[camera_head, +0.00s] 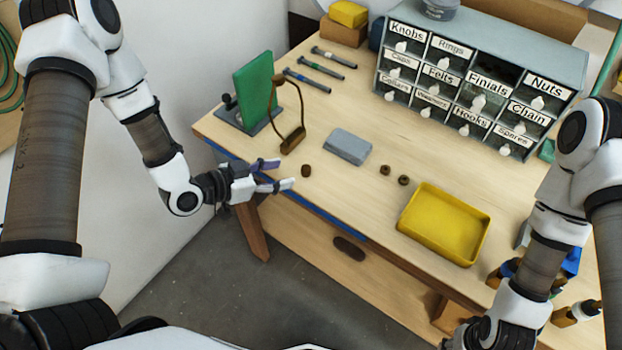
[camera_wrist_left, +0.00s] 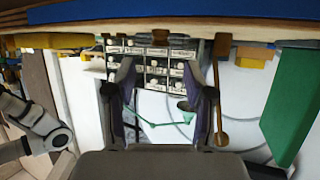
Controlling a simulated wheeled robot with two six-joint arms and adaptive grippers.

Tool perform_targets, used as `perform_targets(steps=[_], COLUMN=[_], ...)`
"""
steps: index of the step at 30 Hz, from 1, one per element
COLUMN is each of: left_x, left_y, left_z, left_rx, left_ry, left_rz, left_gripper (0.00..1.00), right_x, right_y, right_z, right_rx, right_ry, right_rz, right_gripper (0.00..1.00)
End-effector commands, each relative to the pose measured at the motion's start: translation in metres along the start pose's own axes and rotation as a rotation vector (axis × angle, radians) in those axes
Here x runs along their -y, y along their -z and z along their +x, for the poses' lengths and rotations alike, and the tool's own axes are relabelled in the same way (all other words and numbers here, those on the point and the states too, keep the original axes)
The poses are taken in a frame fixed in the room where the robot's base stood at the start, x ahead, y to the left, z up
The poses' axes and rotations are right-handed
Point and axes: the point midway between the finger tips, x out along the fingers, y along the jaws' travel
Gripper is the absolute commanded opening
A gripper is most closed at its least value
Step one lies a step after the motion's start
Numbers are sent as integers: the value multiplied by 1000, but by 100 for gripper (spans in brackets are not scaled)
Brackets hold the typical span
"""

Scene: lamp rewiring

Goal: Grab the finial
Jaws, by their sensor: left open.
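My left gripper (camera_head: 280,176) is open at the front left edge of the workbench, its fingers spread and nothing visible between them. A small brown round piece (camera_head: 306,171), perhaps the finial, sits on the bench just right of the fingertips, not touching them. Two similar brown pieces (camera_head: 385,170) (camera_head: 403,180) sit farther right; I cannot tell which is the finial. The drawer labelled Finials (camera_head: 487,84) appears pulled out, its inside dark. The left wrist view shows both open fingers (camera_wrist_left: 165,92) with the drawer cabinet between them. My right arm shows, but its gripper is out of frame.
A brown lamp frame (camera_head: 293,140) stands near a green panel (camera_head: 254,90) at the left. A grey box (camera_head: 348,146) and yellow tray (camera_head: 445,225) are on the bench. Tools (camera_head: 308,80) lie behind. The bench between box and cabinet is clear.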

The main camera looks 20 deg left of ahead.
Motion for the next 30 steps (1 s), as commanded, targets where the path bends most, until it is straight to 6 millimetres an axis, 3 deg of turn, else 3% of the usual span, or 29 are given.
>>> perform_targets(steps=[1, 12, 19, 20, 24, 30], left_x=[-1, 0, 0, 0, 0, 0], left_y=[-6, -5, -2, -2, -2, -2], left_z=[10, 65, 68, 68, 68, 68], left_rx=[2, 3, 3, 3, 3, 3], left_ry=[-3, -3, 0, 0, -1, -1], left_rz=[6, 4, -1, -1, -1, -1], left_gripper=[53, 53, 53, 50, 2, 2], right_x=[0, 0, 0, 0, 0, 0], right_y=[0, 0, 0, 0, 0, 0], right_z=[11, 41, 40, 40, 40, 40], right_rx=[0, 1, 0, 0, 0, 0], right_ry=[0, 0, 0, 0, 0, 0], right_rz=[0, 1, 0, 0, 0, 0], right_gripper=[36, 36, 36, 36, 36, 36])
